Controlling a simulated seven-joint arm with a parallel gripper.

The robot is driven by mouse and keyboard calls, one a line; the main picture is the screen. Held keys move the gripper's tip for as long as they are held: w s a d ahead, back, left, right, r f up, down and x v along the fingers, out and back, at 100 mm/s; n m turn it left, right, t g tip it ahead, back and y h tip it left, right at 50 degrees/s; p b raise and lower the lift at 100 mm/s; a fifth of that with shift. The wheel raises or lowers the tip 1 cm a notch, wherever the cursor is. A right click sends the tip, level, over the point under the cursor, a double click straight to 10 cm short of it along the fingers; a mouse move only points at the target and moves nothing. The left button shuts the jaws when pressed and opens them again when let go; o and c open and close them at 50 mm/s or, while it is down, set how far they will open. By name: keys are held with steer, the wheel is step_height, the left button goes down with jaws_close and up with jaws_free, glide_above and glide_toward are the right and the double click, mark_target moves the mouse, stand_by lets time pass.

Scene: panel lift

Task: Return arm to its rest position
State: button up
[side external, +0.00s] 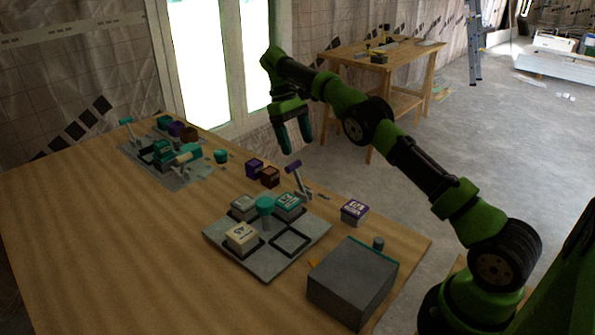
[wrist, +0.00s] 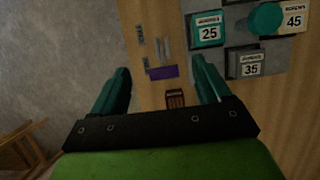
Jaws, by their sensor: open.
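My gripper (side external: 293,137) is open and empty, held in the air past the far edge of the table, at the end of my green and black arm. In the wrist view its two teal fingers (wrist: 162,85) are spread apart with nothing between them. Below it on the wooden table is a grey panel (side external: 270,265) with a teal knob (side external: 265,205), a teal block marked 25 (wrist: 208,30), a grey block marked 35 (wrist: 246,64) and a cream block marked 45 (side external: 242,237). One black square outline on the panel is empty.
A purple-handled lever (side external: 293,168) and purple (side external: 254,167) and brown (side external: 270,177) blocks stand near the far edge. A purple-and-white block (side external: 354,210) and a grey box (side external: 352,284) sit to the right. A second panel (side external: 190,178) lies at the back left. The front-left tabletop is clear.

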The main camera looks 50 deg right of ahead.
steer(key=shift+w+d, duration=0.1)
steer(key=shift+d, duration=0.1)
steer(key=s+a+r+m+t, duration=0.1)
steer(key=s+a+r+t, duration=0.2)
steer(key=s, duration=0.6)
steer(key=s+a+r+m+t+y, duration=0.1)
steer(key=s+a+r+t, duration=0.2)
steer(key=s+a, duration=0.4)
steer(key=s+a+r+m+t+y, duration=0.1)
steer(key=s+a+t, duration=0.4)
steer(key=s, duration=0.7)
steer(key=shift+s+r+m, duration=0.2)
steer(key=shift+r+m, duration=0.3)
steer(key=shift+r, duration=0.4)
